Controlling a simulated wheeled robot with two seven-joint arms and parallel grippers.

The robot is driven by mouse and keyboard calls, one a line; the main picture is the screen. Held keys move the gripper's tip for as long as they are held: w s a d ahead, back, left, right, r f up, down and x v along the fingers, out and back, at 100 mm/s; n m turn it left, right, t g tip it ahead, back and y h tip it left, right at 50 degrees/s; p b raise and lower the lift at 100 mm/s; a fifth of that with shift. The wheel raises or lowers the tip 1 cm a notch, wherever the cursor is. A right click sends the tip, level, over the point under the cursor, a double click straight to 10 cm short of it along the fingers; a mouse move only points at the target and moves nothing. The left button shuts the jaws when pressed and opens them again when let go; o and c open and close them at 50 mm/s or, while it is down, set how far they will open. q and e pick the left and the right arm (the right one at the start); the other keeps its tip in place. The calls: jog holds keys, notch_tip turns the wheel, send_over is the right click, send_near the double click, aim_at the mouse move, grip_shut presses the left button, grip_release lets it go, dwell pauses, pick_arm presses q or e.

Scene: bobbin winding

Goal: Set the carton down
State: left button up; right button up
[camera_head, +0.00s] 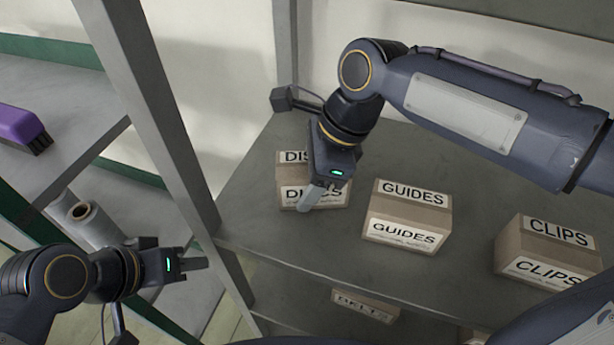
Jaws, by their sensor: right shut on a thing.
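A small brown carton with white labels beginning "DIS" (288,173) is at the left end of the upper grey shelf (300,238). My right gripper (316,196) is over it from above, shut on it, and covers part of its labels. The carton's underside is not visible, so I cannot tell whether it touches the shelf. My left gripper (200,265) is at the lower left, away from the cartons, beside the shelf's upright. Its fingers point right and look close together, but I cannot tell whether they are open or shut.
A GUIDES carton (408,218) stands just right of the held one, and a CLIPS carton (545,252) stands further right. A BELTS carton (364,306) is on a lower shelf. Grey uprights (160,110) flank the shelf. A purple brush (22,127) and a pale roll (95,225) are at left.

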jog(key=shift+f, duration=0.15)
jog(key=o, duration=1.1)
jog(key=shift+c, duration=0.2)
jog(key=shift+d+r, duration=0.1)
jog(key=shift+r, duration=0.45)
jog(key=v, duration=0.6)
jog(key=shift+d+r+p, duration=0.15)
jog(key=shift+r+p, duration=0.15)
jog(key=shift+r, duration=0.05)
